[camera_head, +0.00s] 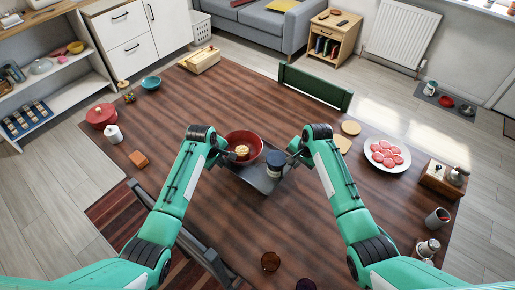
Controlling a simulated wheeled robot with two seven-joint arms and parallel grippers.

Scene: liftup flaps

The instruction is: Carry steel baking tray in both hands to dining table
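A red bowl (257,139) with a yellow item (241,152) inside and a dark jar with a pale lid (275,164) are on the tray. My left gripper (230,154) is at the tray's left edge and appears shut on it. My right gripper (292,158) is at the right edge and appears shut on it. The fingertips are small and partly hidden.
A plate of red slices (387,154) and a wooden box (440,178) are right. A green chair (315,88) stands behind. The left-centre tabletop is clear.

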